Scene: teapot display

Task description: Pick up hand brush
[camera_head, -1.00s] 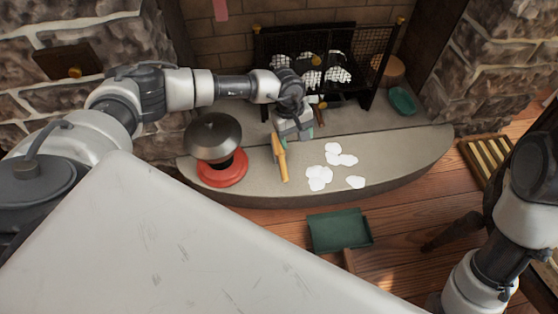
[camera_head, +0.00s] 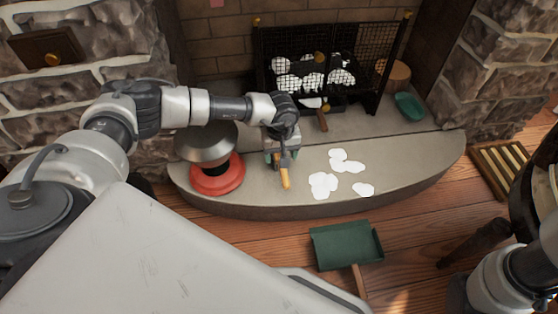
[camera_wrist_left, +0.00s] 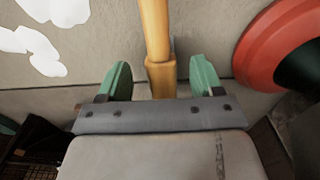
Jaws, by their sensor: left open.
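The hand brush seems to be the tool with the yellow handle (camera_head: 285,180) on the stone hearth; its head is hidden under my left gripper (camera_head: 281,159). In the left wrist view the handle (camera_wrist_left: 155,40) runs down between the two green fingertips of my left gripper (camera_wrist_left: 158,80). The fingers are apart, with a gap on each side of the handle, and hold nothing. My right arm shows at the lower right of the head view, but its gripper does not.
A red-based object with a metal dome (camera_head: 216,182) stands close left of my left gripper. White patches (camera_head: 323,184) lie to the right. A brown-handled tool (camera_head: 322,121) lies by the fire grate (camera_head: 388,70). A green dustpan (camera_head: 346,243) is on the floor in front.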

